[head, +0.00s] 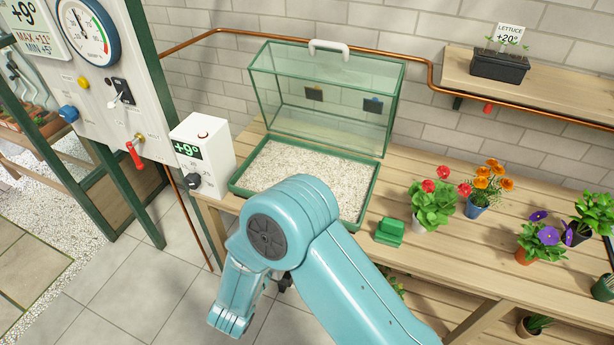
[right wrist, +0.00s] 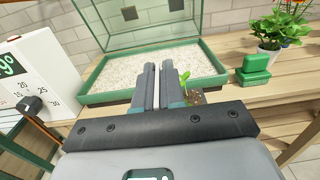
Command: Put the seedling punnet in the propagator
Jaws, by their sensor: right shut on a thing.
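The propagator has a long green-rimmed tray (head: 367,215) of pale gravel on the bench, with its clear green-framed lid (head: 262,87) standing raised at the back. The tray front shows in the right wrist view (right wrist: 100,98). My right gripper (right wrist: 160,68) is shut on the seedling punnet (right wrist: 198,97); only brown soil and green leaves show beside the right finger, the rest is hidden. It is in front of the tray, and I cannot tell its height. My left gripper is not in view.
A control box (head: 205,152) reading +9° stands left of the tray. A green block (head: 390,232) and flower pots (head: 432,208) stand to the right. A black planter (head: 499,66) of seedlings with a lettuce +20° label (head: 509,36) sits on the shelf.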

